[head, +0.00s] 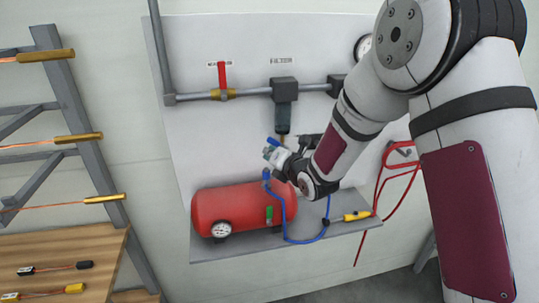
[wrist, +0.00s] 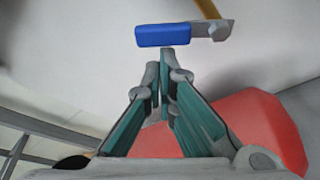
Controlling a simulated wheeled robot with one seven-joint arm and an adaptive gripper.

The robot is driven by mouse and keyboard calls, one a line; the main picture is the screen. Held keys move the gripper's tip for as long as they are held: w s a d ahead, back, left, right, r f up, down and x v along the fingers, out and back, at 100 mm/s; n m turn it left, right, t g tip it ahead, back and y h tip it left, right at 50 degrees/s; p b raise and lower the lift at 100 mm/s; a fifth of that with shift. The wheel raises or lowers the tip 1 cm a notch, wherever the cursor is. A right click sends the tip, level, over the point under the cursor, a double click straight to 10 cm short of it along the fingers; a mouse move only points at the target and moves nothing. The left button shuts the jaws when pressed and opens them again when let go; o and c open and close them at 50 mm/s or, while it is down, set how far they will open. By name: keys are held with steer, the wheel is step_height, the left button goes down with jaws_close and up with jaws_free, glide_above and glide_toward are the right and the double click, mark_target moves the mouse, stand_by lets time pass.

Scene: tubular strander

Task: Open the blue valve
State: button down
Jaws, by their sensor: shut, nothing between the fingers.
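The blue valve handle (wrist: 162,36) is a short flat lever on a grey metal piece, with a yellow-brass part behind it. It lies just past my gripper's fingertips in the wrist view. In the head view the blue handle (head: 271,145) shows small, just above and beside the fingertips. My gripper (wrist: 164,62) is shut with nothing between its fingers, its tips just below the handle. Whether they touch it, I cannot tell. In the head view my gripper (head: 268,154) is in front of the panel, above the red tank; it hides part of the piping.
The red tank (head: 225,208) with a gauge stands on a grey shelf (head: 315,238) below. A blue hose (head: 297,241) loops in front. A red-handled valve (head: 222,76) is on the upper pipe. A rack (head: 75,110) and wooden table (head: 85,248) are at left.

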mark_target(273, 139)
steer(key=shift+d+r+m, duration=0.1)
steer(key=shift+r+m, duration=0.2)
steer(key=shift+m, duration=0.2)
steer(key=r+m+y+b, duration=0.1)
steer(key=m, duration=0.1)
steer(key=d+m+b, duration=0.1)
steer(key=m, duration=0.1)
steer(key=d+r+m+t+y+b, duration=0.1)
steer(key=b, duration=0.1)
steer(key=shift+w+r+m+y, duration=0.3)
steer(key=shift+w+r+m, duration=0.05)
steer(key=shift+m, duration=0.05)
steer(key=shift+d+r+b, duration=0.25)
steer(key=shift+b, duration=0.05)
stand_by(0.4)
steer(key=shift+d, duration=0.1)
